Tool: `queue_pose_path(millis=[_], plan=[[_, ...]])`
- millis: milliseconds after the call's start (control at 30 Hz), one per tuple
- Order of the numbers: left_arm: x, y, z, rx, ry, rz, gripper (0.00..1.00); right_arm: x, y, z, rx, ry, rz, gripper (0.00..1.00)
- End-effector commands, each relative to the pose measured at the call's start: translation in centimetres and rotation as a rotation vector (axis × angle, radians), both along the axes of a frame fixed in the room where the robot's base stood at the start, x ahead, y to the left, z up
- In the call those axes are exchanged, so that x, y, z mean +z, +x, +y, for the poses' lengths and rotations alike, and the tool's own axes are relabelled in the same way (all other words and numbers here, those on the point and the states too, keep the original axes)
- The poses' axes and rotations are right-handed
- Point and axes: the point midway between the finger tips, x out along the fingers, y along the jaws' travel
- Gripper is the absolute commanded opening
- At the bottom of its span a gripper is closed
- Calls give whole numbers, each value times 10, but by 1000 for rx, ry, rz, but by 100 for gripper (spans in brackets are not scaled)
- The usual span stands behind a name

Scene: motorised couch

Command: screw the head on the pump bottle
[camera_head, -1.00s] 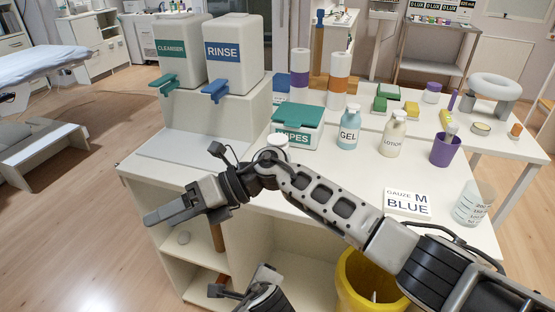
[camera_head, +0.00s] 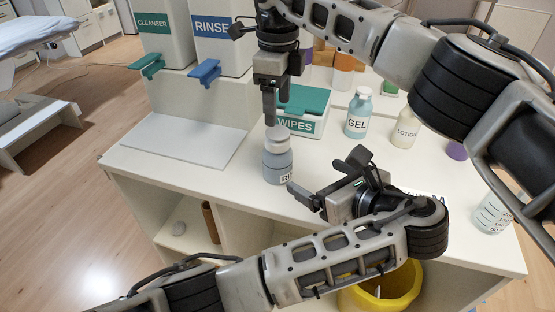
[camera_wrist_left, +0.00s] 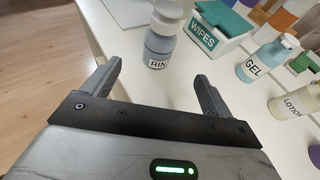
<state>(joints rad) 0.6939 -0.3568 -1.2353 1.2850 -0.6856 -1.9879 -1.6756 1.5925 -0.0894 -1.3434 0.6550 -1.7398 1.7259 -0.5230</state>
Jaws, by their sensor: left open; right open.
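A grey-blue pump bottle (camera_head: 278,165) labelled with letters starting "RI" stands upright near the table's front edge, with a pale round top (camera_head: 278,133). It also shows in the left wrist view (camera_wrist_left: 159,45), ahead of the fingers. My right gripper (camera_head: 271,115) points down just above the bottle's top; its fingers are seen edge-on, open, and I cannot tell whether they touch the top. My left gripper (camera_head: 300,193) is open and empty, just right of and in front of the bottle, pointing towards it. A separate pump head cannot be made out.
A wipes box (camera_head: 303,108), a gel bottle (camera_head: 359,115) and a lotion bottle (camera_head: 405,127) stand behind and to the right. A clear beaker (camera_head: 490,215) is at the right edge. A yellow bin (camera_head: 385,290) is below. The white board (camera_head: 185,140) at left is bare.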

Motion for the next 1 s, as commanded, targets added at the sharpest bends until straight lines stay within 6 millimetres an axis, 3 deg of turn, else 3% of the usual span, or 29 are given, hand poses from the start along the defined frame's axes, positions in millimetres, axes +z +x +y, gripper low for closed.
queue_pose_path(millis=[167, 700, 1000], plan=[[-7, 13, 10, 3, 2, 1, 86, 0, 0, 0, 0, 1, 1, 66], [-46, 94, 62, 3, 3, 0, 86, 0, 0, 0, 0, 2, 0, 66], [-60, 120, 78, 1, 0, 1, 86, 0, 0, 0, 0, 2, 0, 66]])
